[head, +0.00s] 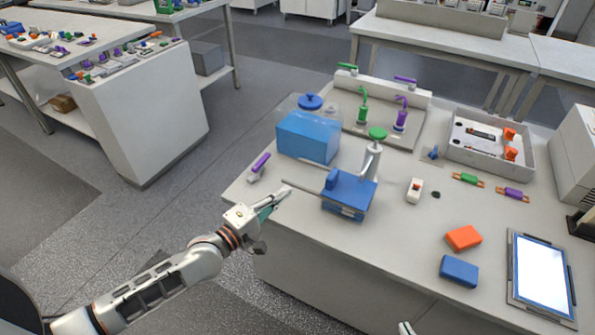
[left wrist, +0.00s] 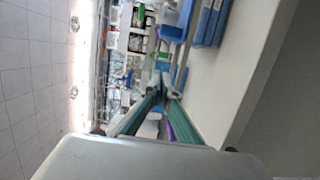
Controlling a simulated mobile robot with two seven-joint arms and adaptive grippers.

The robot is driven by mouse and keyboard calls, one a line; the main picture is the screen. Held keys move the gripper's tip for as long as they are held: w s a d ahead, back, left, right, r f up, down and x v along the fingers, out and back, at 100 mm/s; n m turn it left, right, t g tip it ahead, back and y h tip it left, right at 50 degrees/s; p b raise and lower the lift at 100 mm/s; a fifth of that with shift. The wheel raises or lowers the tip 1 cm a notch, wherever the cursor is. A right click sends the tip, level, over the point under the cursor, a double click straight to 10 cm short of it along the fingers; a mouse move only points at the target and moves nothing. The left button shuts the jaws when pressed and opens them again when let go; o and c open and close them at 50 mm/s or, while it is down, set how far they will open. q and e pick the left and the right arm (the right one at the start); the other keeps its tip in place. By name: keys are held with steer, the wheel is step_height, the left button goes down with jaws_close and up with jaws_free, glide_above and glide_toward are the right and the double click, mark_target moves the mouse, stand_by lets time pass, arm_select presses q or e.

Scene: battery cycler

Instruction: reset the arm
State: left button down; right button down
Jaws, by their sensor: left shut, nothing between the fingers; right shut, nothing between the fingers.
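My left arm reaches in from the lower left in the head view. My left gripper (head: 284,193) is shut and empty near the left front edge of the bench (head: 300,222), to the left of the blue device (head: 349,194). In the left wrist view the green-sided fingers of my left gripper (left wrist: 164,88) come together at the tips with nothing between them. Only a small pale tip of my right gripper (head: 405,328) shows at the bottom edge of the head view.
A blue-filled tank (head: 308,136) stands behind the blue device. A purple-handled piece (head: 259,166) lies near the left edge. Orange (head: 463,237) and blue blocks (head: 459,271) and a tablet (head: 540,268) lie to the right. The floor left of the bench is clear.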

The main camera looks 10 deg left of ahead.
arm_select(q)
steer(key=s+d+f+m+g+y, duration=0.2)
steer(key=s+d+f+m, duration=0.1)
steer(key=s+f+m, duration=0.75)
steer(key=s+a+f+m+g+y, duration=0.1)
steer(key=s+a+f+m+y, duration=0.1)
steer(key=s, duration=0.4)
steer(key=s+a+f+m+g+y, duration=0.1)
steer(key=s+a+f+m+y, duration=0.1)
steer(key=s+a+f+m, duration=0.1)
steer(key=s+a+f, duration=0.1)
steer(key=s+a, duration=0.1)
steer(key=s, duration=0.1)
steer(key=shift+s+f+m+g, duration=0.2)
steer(key=shift+f+m+g, duration=0.1)
steer(key=shift+m+g, duration=0.1)
